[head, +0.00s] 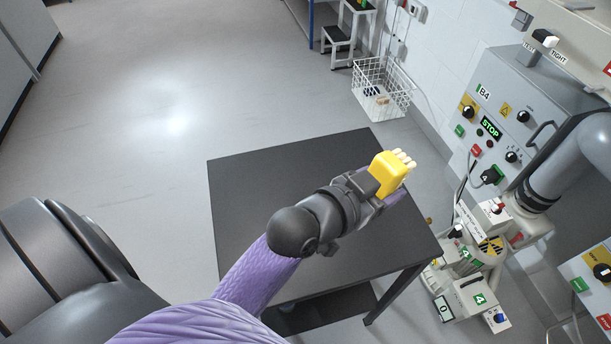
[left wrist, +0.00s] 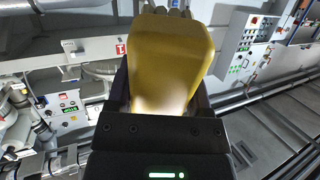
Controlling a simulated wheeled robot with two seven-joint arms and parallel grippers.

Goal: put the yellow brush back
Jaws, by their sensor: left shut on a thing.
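The yellow brush (head: 387,174) is a yellow block with pale bristles at its far end. My left gripper (head: 372,188) is shut on it and holds it over the right part of the dark table. In the left wrist view the brush (left wrist: 170,60) fills the space between the fingers of my left gripper (left wrist: 160,100), its bristle end pointing away. The gripper and arm hide part of the table under them. My right gripper is not in view.
The dark table (head: 255,180) has a bare top at the left and back. A white wire basket (head: 382,92) stands on the floor beyond it. A grey control cabinet (head: 500,125) and smaller machine boxes (head: 475,300) stand at the right, close to the table. Open floor lies at the left.

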